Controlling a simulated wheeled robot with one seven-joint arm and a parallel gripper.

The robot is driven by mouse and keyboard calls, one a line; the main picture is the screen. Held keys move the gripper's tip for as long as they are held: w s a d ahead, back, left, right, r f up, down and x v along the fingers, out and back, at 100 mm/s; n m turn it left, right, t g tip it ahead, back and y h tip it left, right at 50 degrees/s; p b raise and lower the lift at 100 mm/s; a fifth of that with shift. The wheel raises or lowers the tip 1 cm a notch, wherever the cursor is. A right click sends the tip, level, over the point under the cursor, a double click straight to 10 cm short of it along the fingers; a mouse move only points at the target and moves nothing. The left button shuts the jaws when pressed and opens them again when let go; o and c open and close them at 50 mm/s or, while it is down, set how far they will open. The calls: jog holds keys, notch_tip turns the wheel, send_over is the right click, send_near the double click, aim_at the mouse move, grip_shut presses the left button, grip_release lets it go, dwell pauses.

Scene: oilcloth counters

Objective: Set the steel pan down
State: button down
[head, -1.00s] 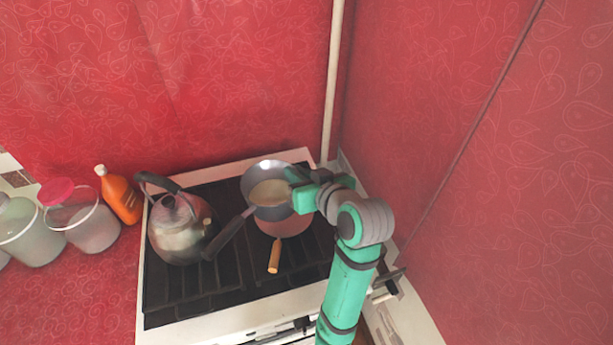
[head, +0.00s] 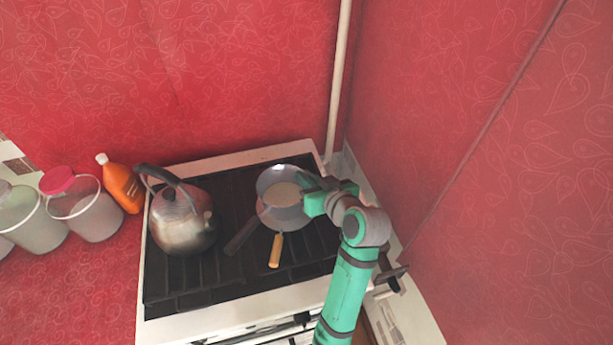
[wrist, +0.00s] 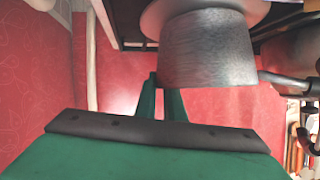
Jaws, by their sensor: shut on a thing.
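The steel pan (head: 270,178) is a deep grey pan with a dark handle (head: 240,237) pointing to the lower left. My gripper (head: 303,188) is shut on its right side, and the pan is roughly level. In the wrist view the steel pan's grey wall (wrist: 208,55) is beside the fingertips (wrist: 160,88); the exact grip point is partly hidden. The pan is over a second, shallower pan (head: 285,222) with an orange-brown handle (head: 276,250), covering much of it. I cannot tell whether the two pans touch.
A steel kettle (head: 182,228) stands on the left of the black stove top (head: 215,275). An orange bottle (head: 122,186) and lidded jars (head: 85,212) are left of the stove. Red walls close in behind and at right. The front left grate is clear.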

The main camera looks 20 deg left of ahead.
jog(key=shift+d+r, duration=0.1)
jog(key=shift+d, duration=0.05)
jog(key=c, duration=1.8)
grip_release()
jog(key=shift+c, duration=0.2)
jog(key=v, duration=1.2)
